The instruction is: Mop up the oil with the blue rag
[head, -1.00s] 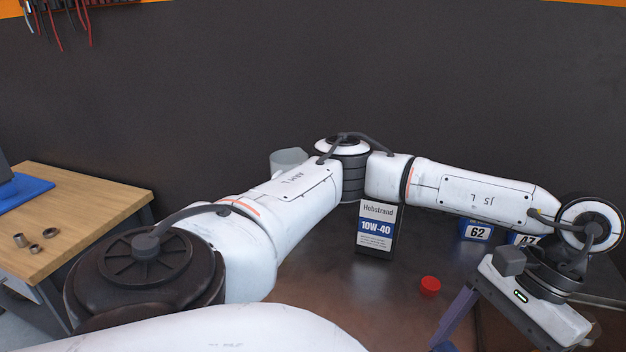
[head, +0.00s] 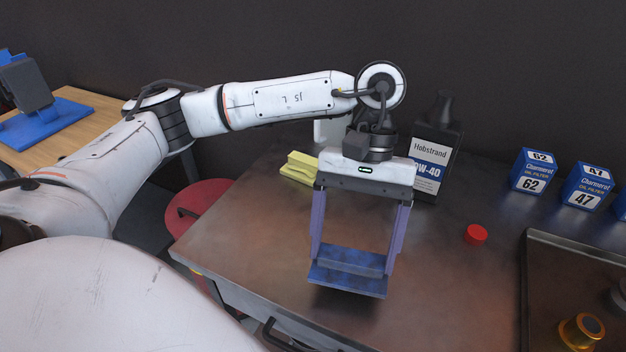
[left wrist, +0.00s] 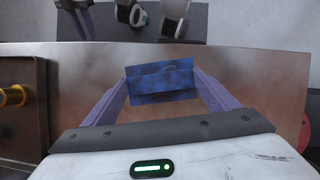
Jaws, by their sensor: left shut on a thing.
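The blue rag (head: 347,278) is a folded, flat blue piece held between the two purple fingers of my left gripper (head: 350,262). It hangs roughly level over the front left part of the metal bench top (head: 260,250), with a dark shadow beneath it. I cannot tell for certain whether it touches the bench. In the left wrist view the rag (left wrist: 160,80) spans the gap between the fingertips. Brownish sheen shows on the bench, but I cannot make out a distinct oil puddle.
A black Hobstrand 10W-40 bottle (head: 433,160) stands behind my gripper, with a yellow block (head: 299,168) left of it. A red cap (head: 476,235) lies to the right. Blue filter boxes (head: 533,172) and a dark tray (head: 540,290) are farther right. A red stool (head: 195,205) is at left.

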